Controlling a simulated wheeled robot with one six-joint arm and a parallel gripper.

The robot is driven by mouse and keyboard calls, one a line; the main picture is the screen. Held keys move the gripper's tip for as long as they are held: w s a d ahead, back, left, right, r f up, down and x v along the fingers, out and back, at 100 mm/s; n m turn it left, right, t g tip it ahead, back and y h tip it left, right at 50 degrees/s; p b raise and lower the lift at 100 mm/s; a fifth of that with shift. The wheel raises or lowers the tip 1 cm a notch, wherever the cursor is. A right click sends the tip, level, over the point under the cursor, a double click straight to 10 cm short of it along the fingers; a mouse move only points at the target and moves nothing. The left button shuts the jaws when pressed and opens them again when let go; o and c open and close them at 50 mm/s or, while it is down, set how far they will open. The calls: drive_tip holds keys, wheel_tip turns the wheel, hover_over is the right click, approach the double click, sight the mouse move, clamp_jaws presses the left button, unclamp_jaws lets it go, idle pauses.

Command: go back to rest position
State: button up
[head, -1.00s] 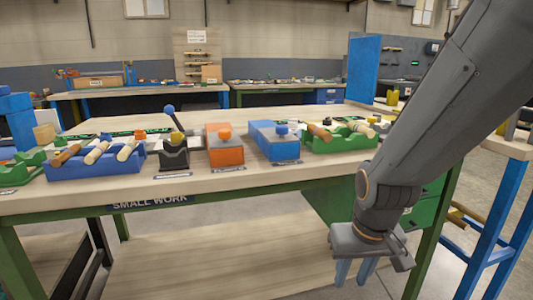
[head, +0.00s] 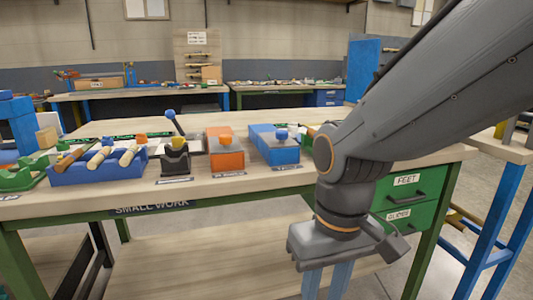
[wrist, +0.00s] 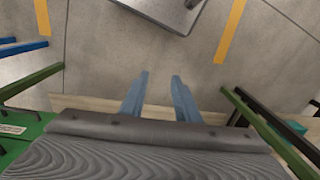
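My gripper (head: 327,283) points down in front of the workbench's front edge, at the lower right of the head view. In the wrist view my gripper (wrist: 158,84) shows two blue fingers with a clear gap between them and nothing held. Below the fingers are the grey floor and the pale lower shelf. My arm crosses the right side of the head view and hides part of the bench top and the things on its right end.
On the bench (head: 130,196) stand a blue tray with turned handles (head: 97,167), a black holder (head: 175,158), an orange box (head: 225,157) and a blue box (head: 275,150). Green drawers (head: 410,200) are at the right. Floor with yellow lines (wrist: 231,28) is open ahead of the fingers.

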drive_tip(key=d+r+m+p, duration=0.3)
drive_tip(key=d+r+p, duration=0.7)
drive_tip(key=p, duration=0.9)
drive_tip(key=shift+s+d+r+h, duration=0.2)
drive_tip(key=shift+r+h, duration=0.1)
drive_tip(key=shift+r, duration=0.8)
